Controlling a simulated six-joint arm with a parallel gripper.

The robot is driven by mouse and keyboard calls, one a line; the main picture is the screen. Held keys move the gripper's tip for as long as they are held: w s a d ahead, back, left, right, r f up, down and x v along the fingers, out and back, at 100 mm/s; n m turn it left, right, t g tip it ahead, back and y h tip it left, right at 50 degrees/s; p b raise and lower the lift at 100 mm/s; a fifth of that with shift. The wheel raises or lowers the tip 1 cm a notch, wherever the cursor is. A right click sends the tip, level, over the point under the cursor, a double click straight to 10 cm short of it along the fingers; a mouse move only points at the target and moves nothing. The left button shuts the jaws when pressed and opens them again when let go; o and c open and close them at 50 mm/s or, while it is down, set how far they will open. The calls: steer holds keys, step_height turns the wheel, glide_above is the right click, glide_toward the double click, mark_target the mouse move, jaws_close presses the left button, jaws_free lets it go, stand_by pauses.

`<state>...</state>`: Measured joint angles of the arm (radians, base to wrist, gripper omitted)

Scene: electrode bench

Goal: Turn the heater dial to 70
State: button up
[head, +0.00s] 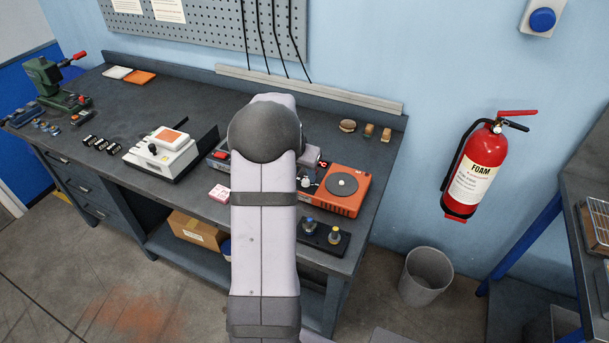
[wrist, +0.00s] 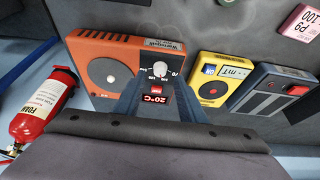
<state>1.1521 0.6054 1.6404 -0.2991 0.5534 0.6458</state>
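The heater is an orange box with a dark round plate, at the right part of the bench in the head view (head: 351,203). It also shows in the wrist view (wrist: 88,50). Its small dial (wrist: 160,72) has pale markings around it; I cannot read its pointer. The red display (wrist: 154,99) reads 20°C. My gripper (wrist: 157,80) shows in the wrist view as two blue-grey fingers, apart, one on each side of the dial and display. Nothing shows between them except the heater's face; contact with the dial cannot be told. In the head view my arm hides most of the gripper.
A yellow meter (wrist: 211,92) and a dark box with a red switch (wrist: 271,96) stand beside the heater. A tray with two small bottles (head: 323,240) lies near the bench's front edge. A white device (head: 150,163) stands to the left. A fire extinguisher (head: 476,170) hangs at right.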

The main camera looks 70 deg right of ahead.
mark_target(306, 180)
steer(key=shift+p+x, duration=0.5)
steer(key=shift+x, duration=1.25)
jaws_close()
